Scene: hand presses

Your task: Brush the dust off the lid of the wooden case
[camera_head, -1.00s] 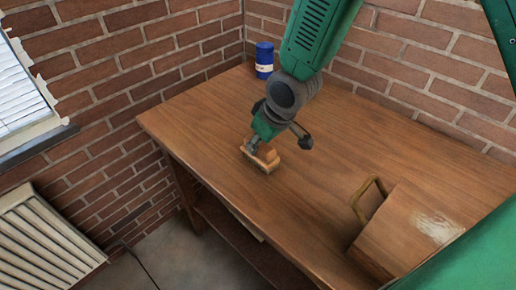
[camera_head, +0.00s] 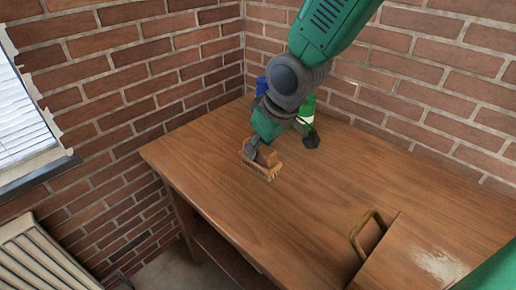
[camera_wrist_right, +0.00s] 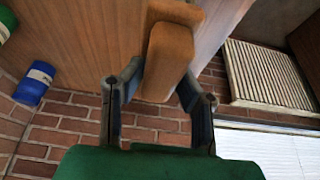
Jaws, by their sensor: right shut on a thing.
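My right gripper (camera_head: 264,148) is shut on a wooden brush (camera_head: 262,168) over the left part of the table; its bristles point down and seem slightly above the tabletop. In the right wrist view the brush's wooden body (camera_wrist_right: 168,58) sits between the fingers of the gripper (camera_wrist_right: 160,82). The wooden case (camera_head: 400,258), with a brown handle (camera_head: 362,236), lies at the lower right, well apart from the brush. A pale dust patch (camera_head: 440,264) shows on its lid. The picture's lower edge cuts the case off. My left gripper is not in view.
The table (camera_head: 325,190) is clear between brush and case. A blue can (camera_head: 261,86) and a green container (camera_head: 308,108) stand at the back, partly behind my right arm. Brick walls bound the back and left. A radiator (camera_head: 45,255) stands at the lower left.

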